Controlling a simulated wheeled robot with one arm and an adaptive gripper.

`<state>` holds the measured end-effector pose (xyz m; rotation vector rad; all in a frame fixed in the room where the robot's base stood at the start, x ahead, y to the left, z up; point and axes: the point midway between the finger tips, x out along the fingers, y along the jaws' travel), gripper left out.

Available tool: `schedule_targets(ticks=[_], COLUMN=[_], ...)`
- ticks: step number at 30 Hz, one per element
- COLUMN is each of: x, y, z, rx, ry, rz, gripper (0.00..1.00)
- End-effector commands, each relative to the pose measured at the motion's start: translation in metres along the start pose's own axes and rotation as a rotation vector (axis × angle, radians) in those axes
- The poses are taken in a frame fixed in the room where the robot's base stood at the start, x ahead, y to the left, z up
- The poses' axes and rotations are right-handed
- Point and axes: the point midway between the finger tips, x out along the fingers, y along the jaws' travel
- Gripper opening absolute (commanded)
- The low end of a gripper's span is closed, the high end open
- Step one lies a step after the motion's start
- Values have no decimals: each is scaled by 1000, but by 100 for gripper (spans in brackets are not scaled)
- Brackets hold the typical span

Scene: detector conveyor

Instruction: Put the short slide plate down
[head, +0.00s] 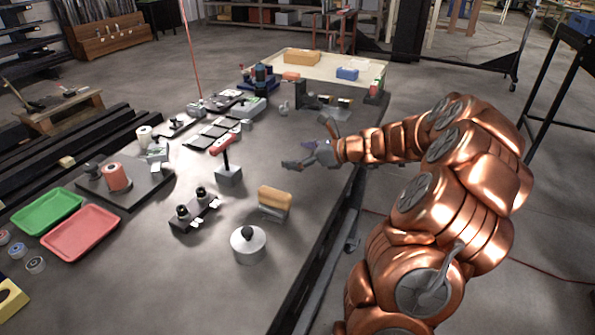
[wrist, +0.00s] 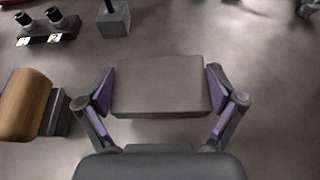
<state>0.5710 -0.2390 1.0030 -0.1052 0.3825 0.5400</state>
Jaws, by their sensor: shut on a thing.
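The short slide plate, a flat grey rectangular block (wrist: 160,86), sits between the two purple-padded fingers of my gripper (wrist: 160,90) in the wrist view. A finger presses on each of its short ends, so the gripper is shut on it. In the head view my gripper (head: 312,150) reaches in from the right over the grey table (head: 300,195), near its right edge. The plate cannot be made out clearly there. I cannot tell how far it is above the table top.
A tan-handled block (head: 274,202) stands to the gripper's lower left and also shows in the wrist view (wrist: 28,103). A grey block with a red-handled tool (head: 228,175), a twin-knob fixture (head: 195,210) and a round lidded weight (head: 248,245) stand nearby.

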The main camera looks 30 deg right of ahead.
Motion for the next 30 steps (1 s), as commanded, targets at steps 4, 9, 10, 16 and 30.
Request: schedule_targets(ticks=[4,9,10,16,30], x=[6,8,9,18,21], y=[0,-1,-1,-1,-2], z=[-13,-22,-25,-46,-54], rx=[1,1,1,3,-1], ry=[-2,-2,-2,-2,-2], rz=[-2,-4,-4,-3,-5], gripper=[24,24,24,24,24])
